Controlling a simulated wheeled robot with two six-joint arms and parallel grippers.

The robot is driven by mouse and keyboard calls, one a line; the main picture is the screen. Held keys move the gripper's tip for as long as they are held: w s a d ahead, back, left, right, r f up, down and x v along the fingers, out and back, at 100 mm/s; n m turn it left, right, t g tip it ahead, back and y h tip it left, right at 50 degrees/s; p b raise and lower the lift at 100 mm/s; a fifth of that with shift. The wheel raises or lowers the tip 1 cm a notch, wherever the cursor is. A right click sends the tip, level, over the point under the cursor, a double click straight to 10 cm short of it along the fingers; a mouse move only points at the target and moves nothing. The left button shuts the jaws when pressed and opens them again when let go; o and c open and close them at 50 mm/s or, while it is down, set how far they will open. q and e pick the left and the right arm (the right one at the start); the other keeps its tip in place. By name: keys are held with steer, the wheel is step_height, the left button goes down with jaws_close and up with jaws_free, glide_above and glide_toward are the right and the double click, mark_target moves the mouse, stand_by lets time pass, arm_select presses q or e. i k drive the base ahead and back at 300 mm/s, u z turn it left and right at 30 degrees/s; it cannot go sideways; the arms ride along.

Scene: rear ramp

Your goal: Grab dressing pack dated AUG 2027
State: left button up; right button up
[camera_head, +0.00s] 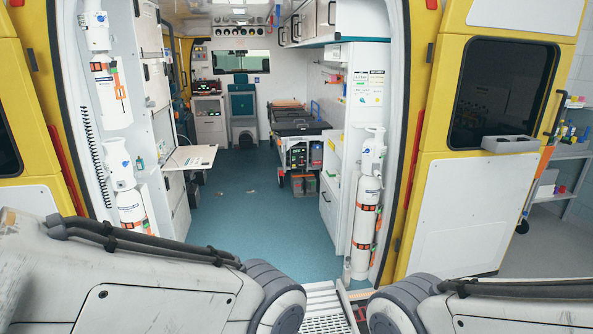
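No dressing pack can be made out in the head view, and no printed date is readable. Two small pale items (251,191) lie on the blue floor inside the ambulance, too small to identify. My left and right arm links fill the lower left and lower right of the view. Neither gripper shows.
The rear doorway is open, with a metal ramp (326,312) at its sill. White cylinders (366,210) stand at both door sides. A fold-down shelf (192,158) juts from the left. A stretcher (297,125) stands at the back right. The middle of the floor (245,225) is largely clear.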

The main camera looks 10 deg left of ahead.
mark_target(162, 142)
steer(key=u, duration=0.15)
steer(key=i, duration=2)
steer(key=u, duration=0.75)
steer(key=i, duration=1.9)
steer(key=u, duration=0.6)
steer(key=i, duration=0.35)
steer(key=z, duration=1.2)
steer(key=i, duration=2)
steer(key=u, duration=2.6)
